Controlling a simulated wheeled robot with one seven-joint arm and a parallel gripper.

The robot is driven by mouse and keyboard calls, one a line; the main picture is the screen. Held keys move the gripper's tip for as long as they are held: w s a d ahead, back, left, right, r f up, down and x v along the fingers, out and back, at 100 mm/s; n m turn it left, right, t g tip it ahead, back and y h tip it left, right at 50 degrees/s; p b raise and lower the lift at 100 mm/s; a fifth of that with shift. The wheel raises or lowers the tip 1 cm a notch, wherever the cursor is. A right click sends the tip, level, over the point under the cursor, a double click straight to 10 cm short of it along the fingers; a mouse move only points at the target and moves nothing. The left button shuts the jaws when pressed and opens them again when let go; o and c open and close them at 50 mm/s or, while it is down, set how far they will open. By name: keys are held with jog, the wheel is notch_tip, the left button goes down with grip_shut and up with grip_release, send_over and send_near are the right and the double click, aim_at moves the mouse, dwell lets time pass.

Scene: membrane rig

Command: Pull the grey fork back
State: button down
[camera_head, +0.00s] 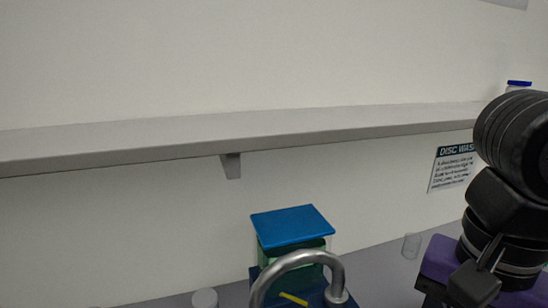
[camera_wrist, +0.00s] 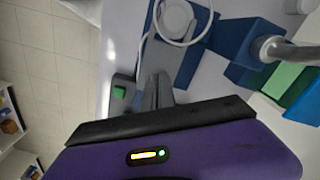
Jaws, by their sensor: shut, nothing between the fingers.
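My gripper (camera_wrist: 157,88) shows in the wrist view as two dark grey fingers close together, beyond the black edge of my purple hand. It is shut and holds nothing that I can see. The fingers lie beside the dark blue base (camera_wrist: 192,66), which carries a round white disc (camera_wrist: 174,18) with a pale tube looped around it. I cannot clearly pick out the grey fork; grey parts near the fingertips blend with the fingers. In the head view my purple hand shows at the lower right, and the fingertips cannot be made out.
A bent metal pipe (camera_head: 300,257) rises in front of a green block with a blue lid (camera_head: 292,226). A clear glass (camera_head: 411,246) and a white cylinder (camera_head: 204,299) stand on the bench. A green button (camera_wrist: 119,92) sits left of the fingers. A wall shelf (camera_head: 240,137) runs above.

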jog(key=shift+f, duration=0.1)
jog(key=shift+f+b, duration=1.75)
jog(key=shift+b, duration=0.5)
jog(key=shift+w+d, duration=0.2)
jog(key=shift+d, duration=0.35)
jog(key=shift+w+d+b, duration=0.1)
jog(key=shift+d+b, duration=0.2)
jog(key=shift+d, duration=0.05)
jog(key=shift+w+d+b, duration=0.25)
jog(key=shift+w+d, duration=0.05)
jog(key=shift+d, duration=0.55)
jog(key=shift+w+d+b, duration=0.25)
jog(key=shift+d, duration=0.6)
jog(key=shift+a, duration=0.2)
jog(key=shift+s+a+b, duration=0.2)
jog(key=shift+a+b, duration=0.1)
jog(key=shift+a, duration=0.15)
jog(key=shift+r, duration=0.15)
